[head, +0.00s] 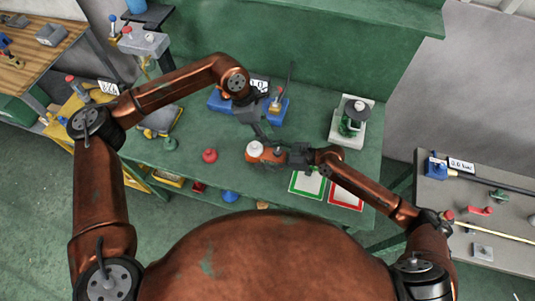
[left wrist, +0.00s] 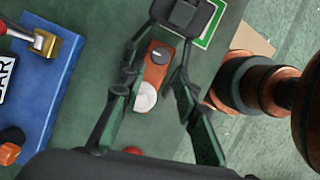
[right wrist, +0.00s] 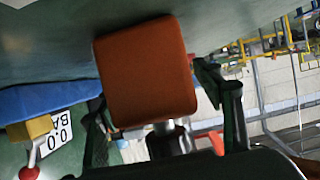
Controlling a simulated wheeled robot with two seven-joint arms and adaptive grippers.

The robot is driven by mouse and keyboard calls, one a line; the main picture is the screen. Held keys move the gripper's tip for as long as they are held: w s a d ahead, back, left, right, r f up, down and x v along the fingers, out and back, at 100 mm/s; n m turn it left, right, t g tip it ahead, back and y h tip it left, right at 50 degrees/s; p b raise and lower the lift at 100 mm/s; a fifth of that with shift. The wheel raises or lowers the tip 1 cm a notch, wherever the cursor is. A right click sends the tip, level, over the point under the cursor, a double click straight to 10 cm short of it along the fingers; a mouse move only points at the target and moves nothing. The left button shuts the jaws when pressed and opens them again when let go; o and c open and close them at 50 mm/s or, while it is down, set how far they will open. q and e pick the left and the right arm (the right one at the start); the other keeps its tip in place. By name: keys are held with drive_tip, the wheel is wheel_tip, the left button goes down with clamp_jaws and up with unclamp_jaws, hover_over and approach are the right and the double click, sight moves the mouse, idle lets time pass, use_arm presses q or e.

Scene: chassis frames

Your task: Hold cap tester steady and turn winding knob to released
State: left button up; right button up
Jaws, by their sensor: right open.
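The cap tester (head: 270,157) is a small orange block on the green bench, with a white round cap (head: 255,147) at its left end. In the left wrist view the tester (left wrist: 154,75) carries a dark round knob (left wrist: 160,54) with a pale mark; I cannot read its setting. My left gripper (head: 261,137) is above the tester, its fingers (left wrist: 157,78) spread and empty. My right gripper (head: 284,155) comes from the right, low at the tester's right end. In the right wrist view the orange block (right wrist: 148,72) lies between its open fingers (right wrist: 150,88); contact is unclear.
Blue-based gauges (head: 222,101) stand behind the tester. A red knob (head: 209,155) stands left of it. Green (head: 306,185) and red (head: 346,194) framed mats lie to the right. A white-based device (head: 349,125) stands at the back right. Bench left of the tester is mostly clear.

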sight(278, 151)
drive_tip(key=shift+c, duration=0.5)
drive_tip(key=c, duration=1.4)
use_arm(q)
drive_tip(key=shift+o, duration=0.6)
use_arm(e)
drive_tip(key=shift+c, duration=0.2)
use_arm(q)
drive_tip(key=shift+o, duration=0.8)
drive_tip(key=shift+a, duration=0.1)
drive_tip(key=shift+o, duration=0.3)
drive_tip(key=shift+w+a+f+m+g+h, duration=0.15)
drive_tip(key=shift+a+f+m+g+h, duration=0.15)
drive_tip(key=shift+a+g+h, duration=0.35)
drive_tip(key=a+h, duration=0.1)
drive_tip(key=w+a+m+h, duration=0.1)
drive_tip(key=a+h, duration=0.1)
drive_tip(key=shift+w+a+f+g, duration=0.2)
drive_tip(key=shift+w+g, duration=0.15)
drive_tip(key=x, duration=1.1)
drive_tip(key=shift+d+f, duration=0.15)
drive_tip(key=shift+d, duration=0.2)
drive_tip(key=shift+c, duration=0.3)
clamp_jaws()
